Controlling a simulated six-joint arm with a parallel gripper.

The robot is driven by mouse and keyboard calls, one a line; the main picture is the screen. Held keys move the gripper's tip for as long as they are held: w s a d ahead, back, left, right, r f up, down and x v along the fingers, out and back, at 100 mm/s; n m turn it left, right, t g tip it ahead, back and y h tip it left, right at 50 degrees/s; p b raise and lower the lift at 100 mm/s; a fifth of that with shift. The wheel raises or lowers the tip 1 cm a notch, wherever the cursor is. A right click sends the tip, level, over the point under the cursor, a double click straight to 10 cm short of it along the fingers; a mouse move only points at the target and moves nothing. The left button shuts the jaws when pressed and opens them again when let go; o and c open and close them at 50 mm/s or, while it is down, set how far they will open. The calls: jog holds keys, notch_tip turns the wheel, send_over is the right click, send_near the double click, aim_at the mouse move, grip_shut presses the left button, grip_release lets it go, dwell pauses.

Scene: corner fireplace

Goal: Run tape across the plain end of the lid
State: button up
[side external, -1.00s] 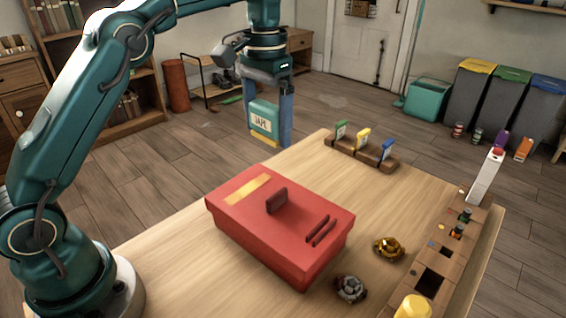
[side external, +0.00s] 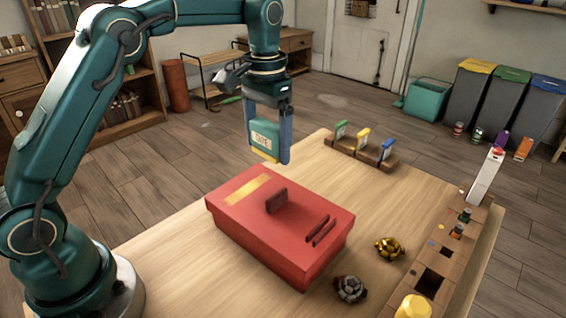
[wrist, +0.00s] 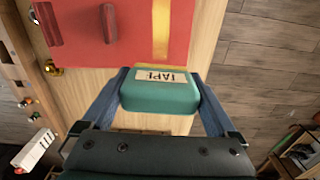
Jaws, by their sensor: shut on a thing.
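My gripper (side external: 268,138) is shut on a teal tape block (side external: 263,137) with a cream label and a yellow lower edge. In the wrist view the tape block (wrist: 160,92) sits between both blue fingers, its label reading TAPE. It is held in the air above the table's far side, behind the red box. The red lid (side external: 277,212) lies on the box, with a dark red handle (side external: 276,200) in the middle and two dark ridges (side external: 320,231) at its right end. A yellow strip (side external: 249,188) lies across its left end. The lid also shows in the wrist view (wrist: 120,35).
A wooden rack (side external: 360,150) with green, yellow and blue tags stands at the table's back. A gold lump (side external: 389,248) and a grey lump (side external: 350,289) lie right of the box. A wooden holder (side external: 447,250) lines the right edge. Table left of the box is clear.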

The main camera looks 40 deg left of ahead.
aim_at(268, 123)
notch_tip(268, 123, down, 4)
jog(key=shift+f, duration=0.15)
jog(key=shift+s+f, duration=0.15)
jog(key=shift+s, duration=0.6)
jog(key=shift+c, duration=0.6)
jog(key=shift+s+d, duration=0.15)
jog(key=shift+s, duration=2.3)
jog(key=shift+s+d, duration=0.15)
jog(key=shift+s, duration=2.25)
jog(key=shift+w+a, duration=0.15)
jog(key=shift+w, duration=2.6)
jog(key=shift+w+a, duration=0.15)
jog(key=shift+w, duration=2.6)
jog(key=shift+w+r, duration=0.2)
jog(key=shift+s+r, duration=0.15)
jog(key=shift+r, duration=3.7)
